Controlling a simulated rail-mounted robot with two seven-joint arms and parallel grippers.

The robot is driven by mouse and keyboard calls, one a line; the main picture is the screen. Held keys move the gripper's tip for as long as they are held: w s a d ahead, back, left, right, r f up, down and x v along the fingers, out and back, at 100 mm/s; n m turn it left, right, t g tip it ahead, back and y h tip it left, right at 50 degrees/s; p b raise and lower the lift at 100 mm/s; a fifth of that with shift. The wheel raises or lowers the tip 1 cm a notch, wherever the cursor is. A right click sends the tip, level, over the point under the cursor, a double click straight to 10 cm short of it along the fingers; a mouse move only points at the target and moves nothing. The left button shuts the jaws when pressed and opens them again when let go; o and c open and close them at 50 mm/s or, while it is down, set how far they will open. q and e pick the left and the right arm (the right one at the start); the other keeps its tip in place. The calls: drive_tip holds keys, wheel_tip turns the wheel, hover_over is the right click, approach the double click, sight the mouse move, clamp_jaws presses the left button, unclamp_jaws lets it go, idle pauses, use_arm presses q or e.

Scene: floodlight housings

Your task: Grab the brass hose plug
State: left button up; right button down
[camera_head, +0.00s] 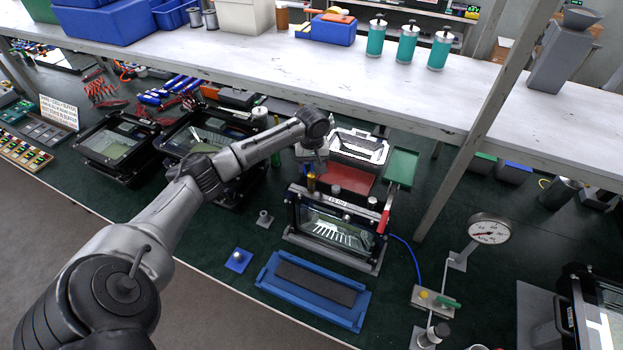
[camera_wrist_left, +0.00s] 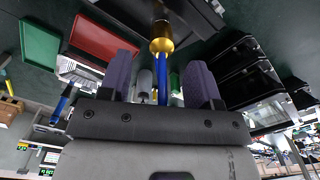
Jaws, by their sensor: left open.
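The brass hose plug (camera_wrist_left: 161,42) shows in the left wrist view as a gold-coloured fitting just beyond the space between the fingertips, with a blue length below it in the picture. In the head view a small brass piece (camera_head: 311,181) shows just below my left gripper (camera_head: 317,167), partly hidden by it. In the left wrist view my left gripper (camera_wrist_left: 160,72) is open, with one dark finger on each side of the blue length. I see no clear contact with the plug. My right gripper is not in view.
A floodlight housing in a frame (camera_head: 333,227) stands close in front of the gripper. A red tray (camera_head: 348,178) and a green tray (camera_head: 402,167) lie behind it. The shelf (camera_head: 395,82) runs above the bench's back. A blue tray (camera_head: 285,306) lies in front.

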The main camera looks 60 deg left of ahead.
sight(311, 175)
use_arm(q)
drive_tip(key=shift+s+d+f+p, duration=0.15)
drive_tip(key=shift+f+p, duration=0.1)
drive_tip(key=shift+f, duration=1.05)
drive_tip(key=shift+s+d+f+p, duration=0.1)
drive_tip(key=shift+f+p, duration=0.1)
drive_tip(key=shift+f, duration=1.1)
drive_tip(key=c, duration=1)
